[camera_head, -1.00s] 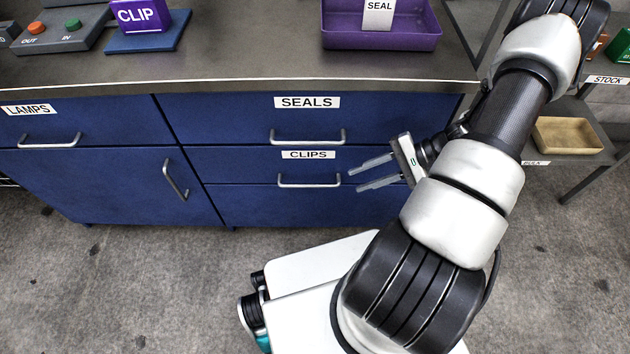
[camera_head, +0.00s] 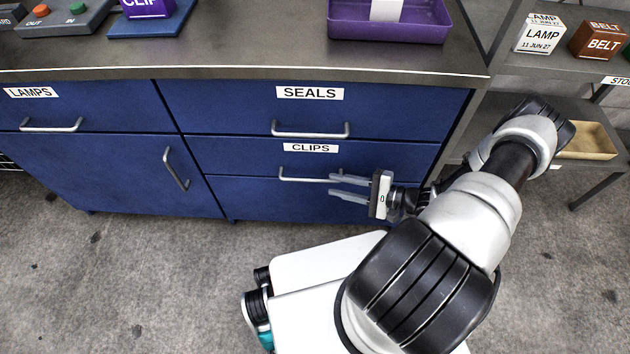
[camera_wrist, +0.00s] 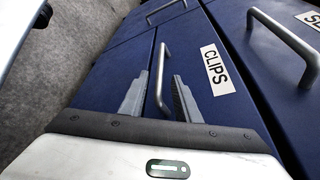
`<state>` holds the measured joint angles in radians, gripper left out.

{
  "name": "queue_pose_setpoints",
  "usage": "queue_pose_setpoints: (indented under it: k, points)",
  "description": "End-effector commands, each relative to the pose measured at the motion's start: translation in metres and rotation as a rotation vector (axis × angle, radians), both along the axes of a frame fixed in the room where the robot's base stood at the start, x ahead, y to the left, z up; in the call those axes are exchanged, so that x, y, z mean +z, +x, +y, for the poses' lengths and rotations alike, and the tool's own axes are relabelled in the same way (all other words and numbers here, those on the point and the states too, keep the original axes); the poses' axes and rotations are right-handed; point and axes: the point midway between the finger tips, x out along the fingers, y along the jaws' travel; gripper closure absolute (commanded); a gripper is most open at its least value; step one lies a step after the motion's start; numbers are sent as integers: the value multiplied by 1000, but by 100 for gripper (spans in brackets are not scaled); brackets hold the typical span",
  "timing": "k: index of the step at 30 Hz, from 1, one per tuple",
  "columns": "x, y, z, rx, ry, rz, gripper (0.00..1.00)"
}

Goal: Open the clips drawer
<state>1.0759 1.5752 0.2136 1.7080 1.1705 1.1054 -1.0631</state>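The clips drawer (camera_head: 240,157) is a blue drawer front below the seals drawer. It looks closed, flush with the cabinet. Its white CLIPS label (camera_head: 310,148) sits above a grey bar handle (camera_head: 300,179); both also show in the wrist view, the label (camera_wrist: 217,69) right of the handle (camera_wrist: 163,75). My gripper (camera_head: 334,185) is at the right end of the handle. In the wrist view my gripper (camera_wrist: 157,95) has its fingers apart, one on each side of the handle bar. Whether either finger touches the bar I cannot tell.
The seals drawer (camera_head: 220,103) with its handle (camera_head: 310,132) is just above. A lamps drawer (camera_head: 100,100) and a door with an upright handle (camera_head: 176,169) are to the left. The countertop (camera_head: 240,50) overhangs above. Open floor (camera_head: 160,270) lies in front.

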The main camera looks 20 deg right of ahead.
Motion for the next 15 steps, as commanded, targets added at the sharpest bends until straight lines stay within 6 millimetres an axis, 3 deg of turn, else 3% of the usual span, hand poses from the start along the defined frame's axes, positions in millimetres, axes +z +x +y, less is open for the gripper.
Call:
queue_pose_setpoints:
  k: [6,15]
  points:
    - [-11,27,37,3,2,1,70]
    - [-17,46,60,0,-1,-1,70]
